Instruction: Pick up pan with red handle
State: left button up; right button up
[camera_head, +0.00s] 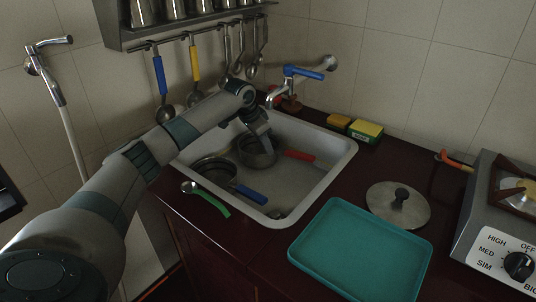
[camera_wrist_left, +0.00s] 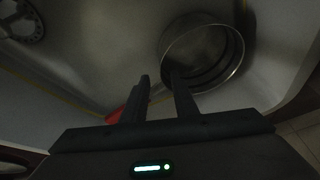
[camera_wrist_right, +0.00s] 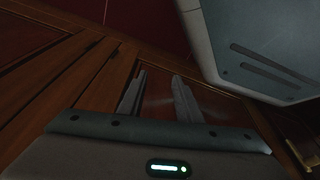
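The pan with the red handle (camera_head: 298,155) sits in the sink (camera_head: 335,160); its dark grey round body (camera_head: 257,155) is partly covered by my left gripper (camera_head: 260,130). In the left wrist view, my left gripper (camera_wrist_left: 162,92) has its fingers apart. A round pan rim (camera_wrist_left: 236,62) shows beyond the right finger and a bit of red handle (camera_wrist_left: 124,108) behind the left finger. I cannot tell whether a finger touches the pan. My right gripper (camera_wrist_right: 157,92) is open and empty, facing brown wood panels, outside the head view.
A pan with a blue handle (camera_head: 250,194) lies beside it in the sink. A spoon with a green handle (camera_head: 212,202) lies on the sink's front edge. A blue-levered faucet (camera_head: 285,85) stands behind. A teal tray (camera_head: 360,255), a lid (camera_head: 398,212) and a stove (camera_head: 490,235) are to the right.

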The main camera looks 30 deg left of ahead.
aim_at(274, 163)
pick_arm(q)
jog(key=shift+x, duration=1.65)
jog(key=shift+a+x, duration=0.2)
jog(key=shift+x, duration=2.4)
jog(key=shift+w, duration=0.15)
grip_shut()
jog(key=shift+r, duration=0.1)
